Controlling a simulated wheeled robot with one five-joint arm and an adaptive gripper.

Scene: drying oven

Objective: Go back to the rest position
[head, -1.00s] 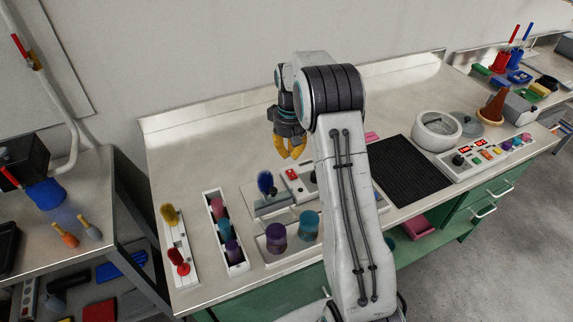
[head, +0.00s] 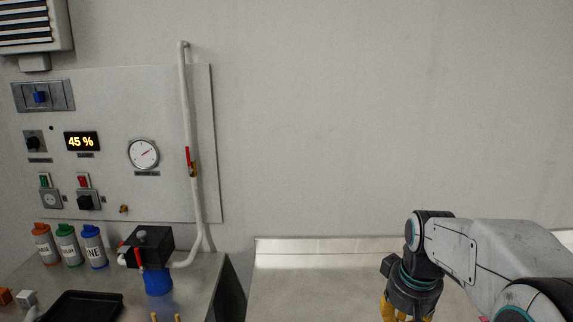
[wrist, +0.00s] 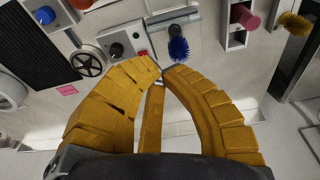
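My gripper (head: 405,312) shows at the bottom edge of the head view, pointing down, with its yellow fingers partly cut off. My white arm comes in from the lower right. In the wrist view my gripper (wrist: 162,68) has its yellow fingers drawn together at the tips, with nothing visible held between them. A blue spiky-headed item (wrist: 178,48) shows just past the fingertips, apart from them as far as I can tell.
The wrist view shows a panel with a black knob (wrist: 116,50), a black handwheel (wrist: 88,63) and a dark ribbed mat (wrist: 40,50). In the head view, labelled bottles (head: 68,245), a black box (head: 147,244) and a wall panel (head: 110,180) are left. The wall above my arm is clear.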

